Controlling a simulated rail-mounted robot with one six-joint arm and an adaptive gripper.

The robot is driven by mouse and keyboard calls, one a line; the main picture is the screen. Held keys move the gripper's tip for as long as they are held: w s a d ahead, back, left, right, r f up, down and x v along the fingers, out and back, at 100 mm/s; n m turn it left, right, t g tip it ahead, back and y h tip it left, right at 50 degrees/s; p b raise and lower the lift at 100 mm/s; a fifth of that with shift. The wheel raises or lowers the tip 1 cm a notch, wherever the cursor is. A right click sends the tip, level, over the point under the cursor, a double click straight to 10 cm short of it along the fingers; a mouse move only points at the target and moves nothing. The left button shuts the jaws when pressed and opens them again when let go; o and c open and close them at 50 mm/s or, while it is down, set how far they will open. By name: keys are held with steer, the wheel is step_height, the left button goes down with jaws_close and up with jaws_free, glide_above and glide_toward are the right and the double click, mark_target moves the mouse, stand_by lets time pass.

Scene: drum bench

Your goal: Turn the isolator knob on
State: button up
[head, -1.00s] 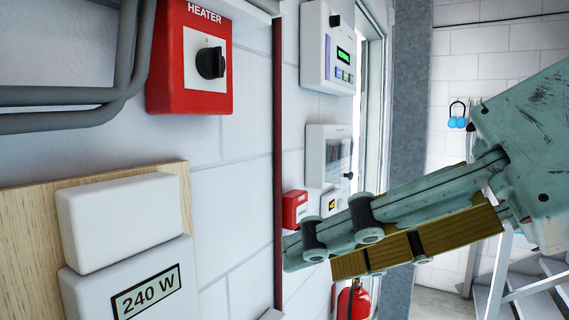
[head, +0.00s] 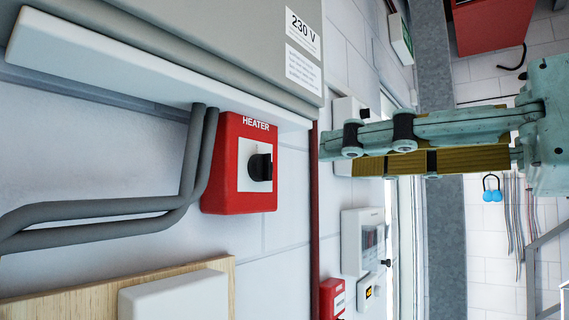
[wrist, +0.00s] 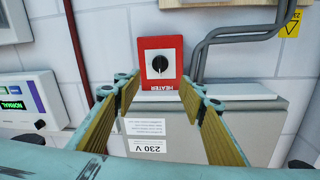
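The isolator is a red box (head: 222,190) labelled HEATER, with a black rotary knob (head: 261,167) on a white plate. In the wrist view the picture is inverted. There the box (wrist: 160,43) and knob (wrist: 159,64) show face-on between my fingers. The knob's grip bar looks roughly upright there. My gripper (head: 335,152) is open and empty, with yellow ribbed pads, to the right of the box in the head view. In the wrist view my gripper (wrist: 160,88) has its two fingers well apart, still short of the knob.
A grey 230 V cabinet (head: 190,40) adjoins the box above, with a white ledge (head: 110,75) below it. Grey conduits (head: 110,208) run left of the box. A dark red pipe (head: 315,220) and wall panels (head: 352,245) are to the right.

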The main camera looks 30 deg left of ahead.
mark_target(270, 164)
steer(key=shift+a, duration=0.3)
steer(key=shift+p+x, duration=0.85)
steer(key=shift+x, duration=5.75)
steer(key=shift+w, duration=0.1)
steer(key=shift+c, duration=0.7)
steer(key=c, duration=0.7)
